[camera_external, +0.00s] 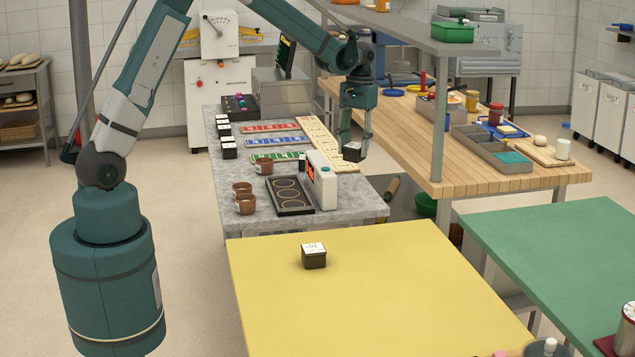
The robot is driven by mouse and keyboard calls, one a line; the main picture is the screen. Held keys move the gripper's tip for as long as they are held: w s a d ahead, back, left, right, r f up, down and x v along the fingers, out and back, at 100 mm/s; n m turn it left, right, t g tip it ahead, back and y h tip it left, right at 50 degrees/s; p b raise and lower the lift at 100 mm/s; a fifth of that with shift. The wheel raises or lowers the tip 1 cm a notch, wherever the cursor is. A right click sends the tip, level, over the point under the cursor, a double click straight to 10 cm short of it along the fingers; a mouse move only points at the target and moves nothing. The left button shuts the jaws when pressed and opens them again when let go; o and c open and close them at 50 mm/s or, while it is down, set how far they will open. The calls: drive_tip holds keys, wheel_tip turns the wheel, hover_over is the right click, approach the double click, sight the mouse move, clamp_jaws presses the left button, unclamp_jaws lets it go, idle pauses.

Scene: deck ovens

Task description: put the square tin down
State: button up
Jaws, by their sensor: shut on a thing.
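My gripper (354,142) points down over the right side of the grey stone counter (366,206). It is shut on a small dark square tin (352,154) with a white top. The tin looks level between the fingertips, beside the end of the cream number strip. I cannot tell whether it is above the surface or touching it. A similar dark square tin with a white marked label (314,256) stands alone on the yellow table (400,290) in front.
Several similar tins (229,150) line the counter's left edge. Coloured strips (272,140), brown cups (245,204), a black tray with rings (290,195) and a white box-shaped device (322,182) crowd the counter. A wooden table (500,180) stands right. Much of the yellow table is clear.

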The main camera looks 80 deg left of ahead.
drive_tip(key=w+d+m, duration=0.2)
drive_tip(key=d+m, duration=0.1)
drive_tip(key=d, duration=1.2)
drive_tip(key=w+d+m, duration=0.2)
drive_tip(key=d, duration=1.4)
drive_tip(key=s+d+m+y, duration=0.1)
drive_tip(key=s+d+m, duration=0.15)
drive_tip(key=d, duration=0.85)
drive_tip(key=s+d+m, duration=0.1)
drive_tip(key=s+d, duration=0.2)
drive_tip(key=d, duration=0.7)
drive_tip(key=shift+d+f+p, duration=0.2)
drive_tip(key=shift+d+f, duration=0.05)
drive_tip(key=shift+f, duration=1)
drive_tip(key=shift+d+f+p, duration=0.15)
drive_tip(key=shift+d+f, duration=0.05)
drive_tip(key=shift+f, duration=1.05)
drive_tip(key=shift+f, duration=3.15)
drive_tip(key=shift+f, duration=1.85)
